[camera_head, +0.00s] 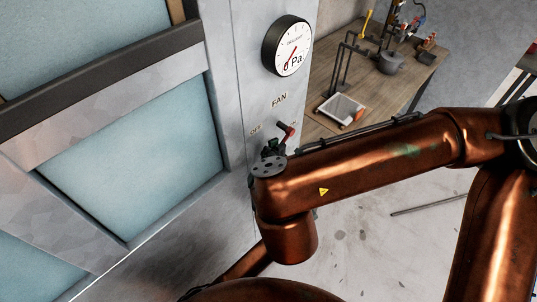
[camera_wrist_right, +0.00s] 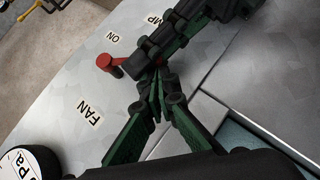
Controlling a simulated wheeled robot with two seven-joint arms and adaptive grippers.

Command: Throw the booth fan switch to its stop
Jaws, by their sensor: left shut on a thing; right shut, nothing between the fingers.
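The fan switch has a red handle (camera_head: 287,131) on the grey booth post, under the FAN label (camera_head: 279,100). It is at the right, away from the OFF label (camera_head: 256,130). In the right wrist view the red handle (camera_wrist_right: 108,63) shows near the ON label (camera_wrist_right: 116,37). My right gripper (camera_wrist_right: 158,78) is shut and empty, its tips close to the handle's inner end. Another black and green gripper, my left (camera_wrist_right: 155,58), comes in from the upper right and appears shut on the handle's inner part. In the head view my copper right arm hides most of both grippers.
A round pressure gauge (camera_head: 287,46) sits above the switch. Blue booth panels (camera_head: 140,150) in grey frames fill the left. A wooden workbench (camera_head: 395,85) with a tray (camera_head: 341,108) and tools stands behind. The floor (camera_head: 365,250) looks mostly clear.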

